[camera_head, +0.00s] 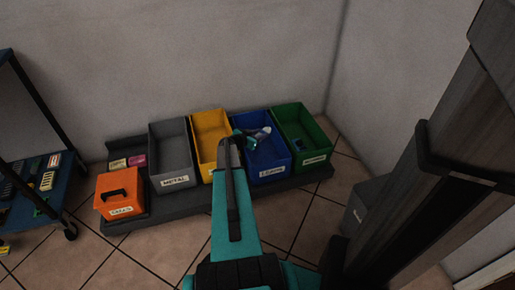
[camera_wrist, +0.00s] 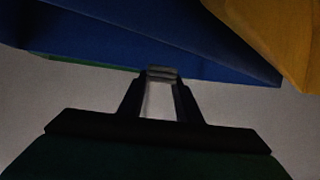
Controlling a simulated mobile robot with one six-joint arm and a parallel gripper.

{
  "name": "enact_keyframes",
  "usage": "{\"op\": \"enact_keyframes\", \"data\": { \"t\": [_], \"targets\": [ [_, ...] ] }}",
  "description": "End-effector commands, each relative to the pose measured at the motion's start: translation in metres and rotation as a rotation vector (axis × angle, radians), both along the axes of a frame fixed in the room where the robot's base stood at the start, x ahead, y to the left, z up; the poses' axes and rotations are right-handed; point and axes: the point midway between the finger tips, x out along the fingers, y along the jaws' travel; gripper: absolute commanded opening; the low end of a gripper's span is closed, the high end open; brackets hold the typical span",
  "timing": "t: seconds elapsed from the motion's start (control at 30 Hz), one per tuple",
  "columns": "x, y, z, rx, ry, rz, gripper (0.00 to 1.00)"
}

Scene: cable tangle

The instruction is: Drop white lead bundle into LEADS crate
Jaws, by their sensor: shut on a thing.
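The blue LEADS crate (camera_head: 268,174) stands between the yellow and green crates, and its open top faces up. My gripper (camera_head: 262,132) is over the back part of the blue crate, partly behind my teal arm. In the wrist view my gripper (camera_wrist: 161,74) is shut on a small pale grey piece at its fingertips, which I take to be the white lead bundle (camera_wrist: 162,71). Most of the bundle is hidden or too dark to make out. The blue crate's wall (camera_wrist: 190,45) fills the upper part of the wrist view.
A yellow crate (camera_head: 205,165) and a grey METAL crate (camera_head: 171,181) stand to the left, a green crate (camera_head: 316,158) to the right. An orange box (camera_head: 121,207) with a handle is at the far left of the dark platform (camera_head: 225,201). A blue cart (camera_head: 66,199) holds small items.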

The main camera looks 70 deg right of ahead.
Motion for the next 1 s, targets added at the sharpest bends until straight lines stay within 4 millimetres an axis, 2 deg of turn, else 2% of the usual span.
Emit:
{"op": "enact_keyframes", "data": {
  "t": [0.13,0.17,0.27,0.67,1.0],
  "targets": [
    [0.0,0.0,0.0,0.0,0.0,0.0,0.07],
    [0.0,0.0,0.0,0.0,0.0,0.0,0.36],
    [0.0,0.0,0.0,0.0,0.0,0.0,0.53],
    [0.001,0.002,0.001,0.001,0.0,0.0,0.53],
    [0.008,0.029,0.014,0.0,0.0,0.001,0.53]
  ]
}}
